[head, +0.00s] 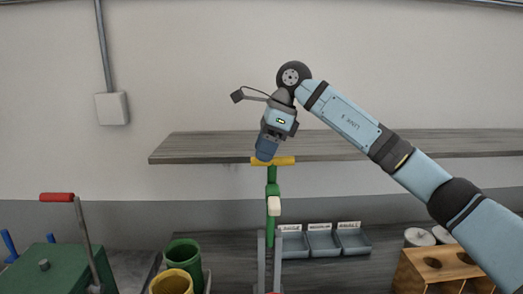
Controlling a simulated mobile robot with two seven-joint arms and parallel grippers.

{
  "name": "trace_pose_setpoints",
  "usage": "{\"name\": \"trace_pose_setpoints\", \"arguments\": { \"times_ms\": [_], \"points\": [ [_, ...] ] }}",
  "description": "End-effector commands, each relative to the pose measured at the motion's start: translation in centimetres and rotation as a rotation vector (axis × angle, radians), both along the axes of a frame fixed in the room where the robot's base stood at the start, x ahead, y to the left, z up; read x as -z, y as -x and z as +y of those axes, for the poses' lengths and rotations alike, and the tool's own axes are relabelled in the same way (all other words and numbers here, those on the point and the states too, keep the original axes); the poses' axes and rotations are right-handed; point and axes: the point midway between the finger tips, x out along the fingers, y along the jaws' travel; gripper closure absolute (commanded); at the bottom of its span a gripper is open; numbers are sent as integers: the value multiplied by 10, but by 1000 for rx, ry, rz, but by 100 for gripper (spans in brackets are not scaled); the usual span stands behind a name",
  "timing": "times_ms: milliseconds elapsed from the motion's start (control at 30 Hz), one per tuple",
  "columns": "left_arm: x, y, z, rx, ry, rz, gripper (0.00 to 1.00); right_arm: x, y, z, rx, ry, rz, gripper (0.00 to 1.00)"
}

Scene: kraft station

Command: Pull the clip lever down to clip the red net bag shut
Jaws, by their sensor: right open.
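The clip lever shows as a yellow crossbar handle (284,161) on top of a green upright post (273,190), near the middle of the head view. A cream block (274,206) sits on the post below it. My right gripper (265,155) points down at the handle, its tip overlapping the left half of the bar. It is open; whether it touches the bar I cannot tell. I see no red net bag. My left gripper is out of view.
A grey shelf (200,148) runs along the wall behind. Labelled grey bins (322,242) stand right of the post. Green (183,252) and yellow (172,282) cylinders stand left. A green box (45,265) with a red-handled lever (57,197) is far left. A wooden holed block (440,262) is right.

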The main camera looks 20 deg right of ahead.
Motion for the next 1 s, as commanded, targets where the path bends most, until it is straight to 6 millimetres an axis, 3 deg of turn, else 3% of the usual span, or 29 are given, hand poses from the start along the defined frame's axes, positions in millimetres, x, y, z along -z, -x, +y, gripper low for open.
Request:
{"name": "trace_pose_setpoints", "arguments": {
  "times_ms": [200, 467, 500, 700, 1000],
  "points": [
    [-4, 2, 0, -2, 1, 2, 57, 15, -1, 6, 0, 0, 0, 50],
    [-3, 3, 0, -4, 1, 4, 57, 17, -1, 7, 0, -1, -1, 50],
    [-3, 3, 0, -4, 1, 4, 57, 17, -1, 7, 0, -1, -1, 53],
    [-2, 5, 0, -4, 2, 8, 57, 17, -1, 7, 0, -1, -1, 99],
    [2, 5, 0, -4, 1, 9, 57, 19, -2, 7, 0, 2, -11, 100]
  ]
}}
